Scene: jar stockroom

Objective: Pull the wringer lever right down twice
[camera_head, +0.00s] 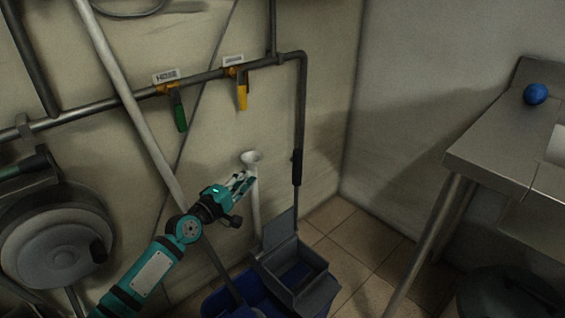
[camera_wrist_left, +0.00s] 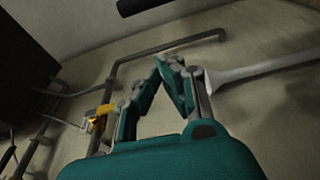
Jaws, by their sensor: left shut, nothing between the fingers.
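The wringer lever has a black grip (camera_head: 297,167) on a thin upright rod that runs down to the grey wringer (camera_head: 297,268). The wringer sits on a blue mop bucket (camera_head: 237,290) on the floor. My left gripper (camera_head: 248,180) is left of the lever grip and apart from it, in front of a white drain funnel. In the left wrist view its fingers (camera_wrist_left: 163,70) are shut and empty. A dark bar at the top edge of that view, probably the lever grip (camera_wrist_left: 145,4), is clear of the fingers. My right gripper is out of view.
A wall pipe (camera_head: 210,76) carries a green valve handle (camera_head: 179,112) and a yellow one (camera_head: 242,97). The white drain funnel (camera_head: 251,157) stands behind my gripper. A hose reel (camera_head: 62,240) is at left. A steel table (camera_head: 490,150) with a blue ball (camera_head: 535,94) stands at right.

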